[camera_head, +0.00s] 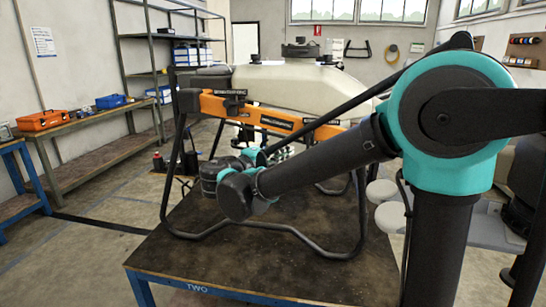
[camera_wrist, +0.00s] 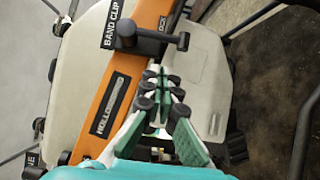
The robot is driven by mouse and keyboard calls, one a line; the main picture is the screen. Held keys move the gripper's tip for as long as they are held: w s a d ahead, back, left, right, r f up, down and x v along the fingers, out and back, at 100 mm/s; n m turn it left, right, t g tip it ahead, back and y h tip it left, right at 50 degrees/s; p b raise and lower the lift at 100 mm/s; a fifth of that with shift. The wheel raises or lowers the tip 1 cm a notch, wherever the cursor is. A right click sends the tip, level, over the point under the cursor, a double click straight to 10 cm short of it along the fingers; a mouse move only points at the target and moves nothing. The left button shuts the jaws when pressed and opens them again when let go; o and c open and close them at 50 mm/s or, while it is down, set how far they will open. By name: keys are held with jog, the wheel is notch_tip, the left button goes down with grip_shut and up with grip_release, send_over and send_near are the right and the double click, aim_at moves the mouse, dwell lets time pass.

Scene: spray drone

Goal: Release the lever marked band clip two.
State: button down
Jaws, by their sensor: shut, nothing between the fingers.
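A black lever (camera_wrist: 155,38) with a round hub and a knobbed end lies across the orange beam in the wrist view. The label by it reads "BAND CLIP" and "OCK"; its number cannot be read. The orange beam (camera_head: 275,122) crosses the front of the drone's pale tank (camera_head: 300,83) in the head view. There my arm hides part of the beam, and the gripper's fingers cannot be made out clearly.
The drone's black tube legs (camera_head: 290,228) stand on a dark-topped table (camera_head: 185,255) marked "TWO". In the wrist view, another black knob (camera_wrist: 65,157) sits at the beam's lower left, near a partly cut-off label. A side bench (camera_head: 85,125) and shelves stand at left.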

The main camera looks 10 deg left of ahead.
jog(key=shift+w+d, duration=0.15)
jog(key=shift+d, duration=1.5)
jog(key=shift+d+f+n+t+h, duration=0.3)
jog(key=shift+d+n+t, duration=0.3)
jog(key=shift+n, duration=0.6)
jog(key=d+r+n+t+y, duration=0.1)
jog(key=d+n+t+y, duration=0.5)
jog(key=n, duration=1.1)
jog(key=shift+d+r+n+t+y, duration=0.25)
jog(key=shift+r+n+t+y, duration=0.2)
jog(key=shift+t, duration=0.75)
jog(key=shift+d+r, duration=0.3)
jog(key=shift+r, duration=0.15)
jog(key=shift+s+f, duration=0.15)
jog(key=shift+s, duration=0.05)
